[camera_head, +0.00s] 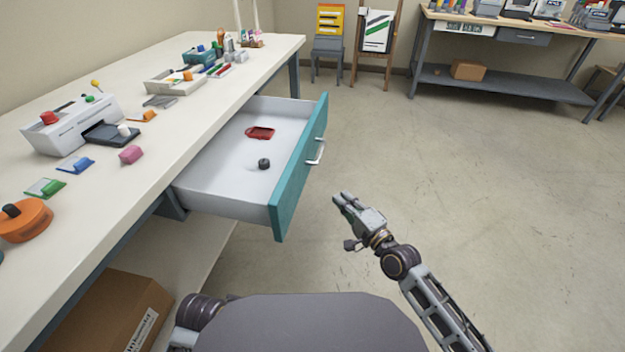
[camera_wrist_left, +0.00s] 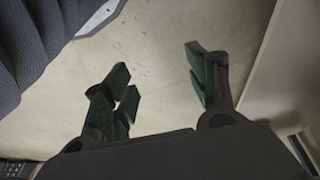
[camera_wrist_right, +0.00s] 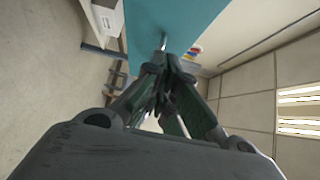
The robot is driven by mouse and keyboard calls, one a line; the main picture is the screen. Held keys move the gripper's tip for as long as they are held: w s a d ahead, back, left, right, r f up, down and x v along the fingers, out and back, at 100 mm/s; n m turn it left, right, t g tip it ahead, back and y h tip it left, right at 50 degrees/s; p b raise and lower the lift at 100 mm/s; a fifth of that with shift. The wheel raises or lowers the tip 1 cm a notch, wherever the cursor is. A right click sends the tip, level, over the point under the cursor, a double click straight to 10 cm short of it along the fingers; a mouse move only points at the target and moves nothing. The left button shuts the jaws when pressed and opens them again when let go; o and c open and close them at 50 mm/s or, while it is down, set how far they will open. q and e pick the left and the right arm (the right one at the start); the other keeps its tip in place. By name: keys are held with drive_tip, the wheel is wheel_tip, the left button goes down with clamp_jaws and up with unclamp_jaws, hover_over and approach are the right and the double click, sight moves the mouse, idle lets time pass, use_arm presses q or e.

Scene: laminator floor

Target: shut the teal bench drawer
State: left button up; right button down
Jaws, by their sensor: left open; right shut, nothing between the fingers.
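The teal-fronted drawer (camera_head: 296,180) is pulled out from the bench in the head view. Its front has a silver handle (camera_head: 316,153). A red dish (camera_head: 260,133) and a small black object (camera_head: 264,163) lie inside it. My right gripper (camera_head: 340,198) is shut and empty, to the right of the drawer front and apart from it in the head view. In the right wrist view the teal front (camera_wrist_right: 175,25) stands beyond the shut fingers (camera_wrist_right: 165,55). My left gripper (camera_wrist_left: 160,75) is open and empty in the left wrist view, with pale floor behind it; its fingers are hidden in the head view.
The white benchtop (camera_head: 165,125) carries a white machine (camera_head: 72,122), an orange roll (camera_head: 25,219) and several small items. A cardboard box (camera_head: 112,312) sits below the bench. The floor (camera_head: 450,170) right of the drawer is clear. Another bench (camera_head: 520,90) stands at the back right.

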drive_tip(key=shift+w+a, duration=0.1)
drive_tip(key=shift+w, duration=0.1)
drive_tip(key=b, duration=0.2)
approach(304, 168)
drive_tip(key=shift+w+d, duration=0.75)
drive_tip(key=shift+d, duration=0.3)
drive_tip(key=shift+w+a+r+b, duration=0.1)
drive_tip(key=shift+w+a+b, duration=0.2)
drive_tip(key=shift+a, duration=0.45)
drive_tip(key=shift+w+a+r+b, duration=0.1)
drive_tip(key=shift+w+a, duration=0.3)
drive_tip(key=shift+a, duration=0.35)
drive_tip(key=shift+w+a+b, duration=0.2)
drive_tip(key=shift+w+a, duration=0.15)
drive_tip(key=shift+a, duration=0.4)
use_arm(q)
drive_tip(key=shift+w+d+f+t+h, duration=0.2)
drive_tip(key=shift+d+f+t, duration=0.1)
drive_tip(key=shift+d+f, duration=0.15)
drive_tip(key=shift+w+d+f+t+h, duration=0.1)
drive_tip(key=shift+d+f+t+h, duration=0.15)
drive_tip(key=shift+f, duration=0.25)
drive_tip(key=shift+r, duration=0.15)
use_arm(e)
drive_tip(key=shift+w+a, duration=0.1)
drive_tip(key=shift+w, duration=0.05)
